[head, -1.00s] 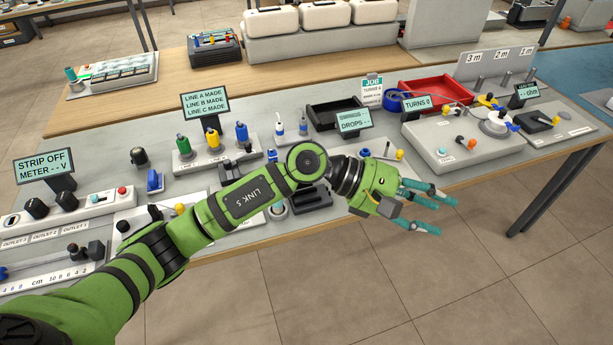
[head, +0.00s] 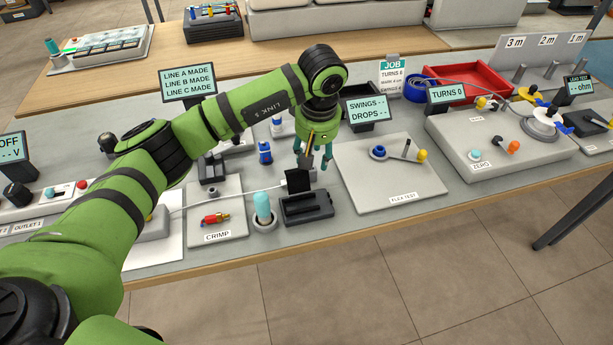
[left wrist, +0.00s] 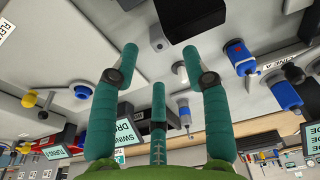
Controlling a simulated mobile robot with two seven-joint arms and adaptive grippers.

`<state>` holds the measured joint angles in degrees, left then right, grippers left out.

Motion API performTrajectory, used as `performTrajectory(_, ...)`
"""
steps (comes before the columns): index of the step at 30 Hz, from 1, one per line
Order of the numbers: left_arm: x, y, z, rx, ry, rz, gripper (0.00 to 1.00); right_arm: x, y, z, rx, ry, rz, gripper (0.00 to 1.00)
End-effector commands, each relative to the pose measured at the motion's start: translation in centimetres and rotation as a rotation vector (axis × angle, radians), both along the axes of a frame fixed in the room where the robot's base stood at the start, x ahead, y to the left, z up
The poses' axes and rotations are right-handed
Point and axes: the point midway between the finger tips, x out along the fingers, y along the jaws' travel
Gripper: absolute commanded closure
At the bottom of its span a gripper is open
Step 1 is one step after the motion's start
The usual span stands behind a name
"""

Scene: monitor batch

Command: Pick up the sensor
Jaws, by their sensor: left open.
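No part is labelled as the sensor, so I cannot tell for certain which it is. A black block (head: 298,182) stands upright in a black cradle (head: 306,208) near the table's front edge, and a white cable runs toward it from the left. My left gripper (head: 311,161) points down just above and behind this block, its teal fingers spread. In the left wrist view the left gripper's (left wrist: 158,75) fingers are apart with nothing between them. A dark block (left wrist: 160,42) shows ahead of them near the top. My right gripper is not in view.
A cyan-topped tool (head: 263,207) stands in a round holder beside the cradle. The crimp plate (head: 229,237) lies left, and the flex test plate (head: 400,188) lies right.

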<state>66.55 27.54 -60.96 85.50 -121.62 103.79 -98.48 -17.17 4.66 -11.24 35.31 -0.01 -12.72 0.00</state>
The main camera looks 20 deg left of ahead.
Motion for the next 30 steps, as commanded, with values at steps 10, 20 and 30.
performTrajectory(10,0.5,0.3,-4.6,-0.002,0.005,0.0,0.53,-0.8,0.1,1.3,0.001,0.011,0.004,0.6)
performTrajectory(20,0.7,0.5,-5.8,-0.001,0.0,-0.001,0.53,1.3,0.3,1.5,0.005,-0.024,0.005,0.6)
performTrajectory(30,0.7,0.5,-5.8,-0.001,0.0,-0.001,0.99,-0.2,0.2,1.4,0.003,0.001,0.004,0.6)
